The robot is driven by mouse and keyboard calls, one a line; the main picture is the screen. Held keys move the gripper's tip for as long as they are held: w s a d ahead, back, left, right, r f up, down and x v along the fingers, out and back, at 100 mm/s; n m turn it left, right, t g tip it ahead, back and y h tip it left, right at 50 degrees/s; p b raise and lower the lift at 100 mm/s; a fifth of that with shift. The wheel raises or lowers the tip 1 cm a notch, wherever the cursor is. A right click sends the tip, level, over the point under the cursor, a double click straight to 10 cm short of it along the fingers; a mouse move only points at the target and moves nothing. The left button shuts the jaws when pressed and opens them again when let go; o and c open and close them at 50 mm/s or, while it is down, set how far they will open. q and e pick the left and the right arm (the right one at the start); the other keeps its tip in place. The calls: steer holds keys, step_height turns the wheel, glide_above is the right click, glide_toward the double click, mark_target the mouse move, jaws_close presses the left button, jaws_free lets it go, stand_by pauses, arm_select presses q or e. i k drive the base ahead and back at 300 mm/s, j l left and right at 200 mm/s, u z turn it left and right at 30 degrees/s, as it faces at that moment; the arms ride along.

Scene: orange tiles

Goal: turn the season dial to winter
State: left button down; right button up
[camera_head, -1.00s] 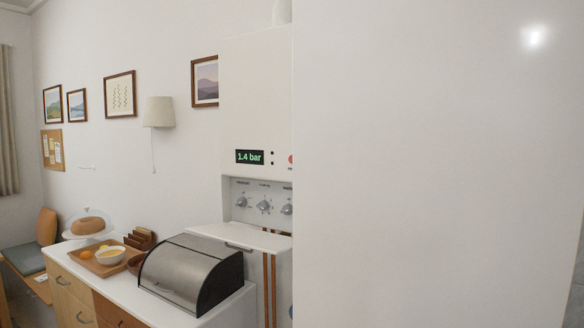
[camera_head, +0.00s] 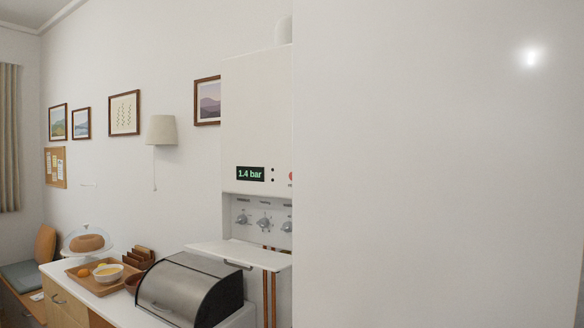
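The white wall unit (camera_head: 256,120) has a green display (camera_head: 250,174) reading 1.4 bar. Below the display is a recessed panel with three silver dials in view: a left dial (camera_head: 242,220), a middle dial (camera_head: 264,223) and a right dial (camera_head: 287,226) close to the large white surface. The labels above them are too small to read, so I cannot tell which is the season dial or how it is set. A flap (camera_head: 238,254) sticks out below the dials. Neither of my grippers is in view.
A large plain white surface (camera_head: 430,170) fills the right half and cuts off the unit's right side. The counter (camera_head: 108,303) at lower left holds a metal bread bin (camera_head: 185,290), a wooden tray (camera_head: 76,272), a bowl (camera_head: 107,273) and a domed cake (camera_head: 88,243).

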mark_target(242, 220)
steer(key=i+j+z, duration=0.1)
steer(key=i+j, duration=0.15)
steer(key=j, duration=0.15)
steer(key=i+j, duration=0.25)
steer(key=j, duration=0.15)
steer(key=i+j+z, duration=0.15)
steer(key=j, duration=0.25)
steer(key=i, duration=0.1)
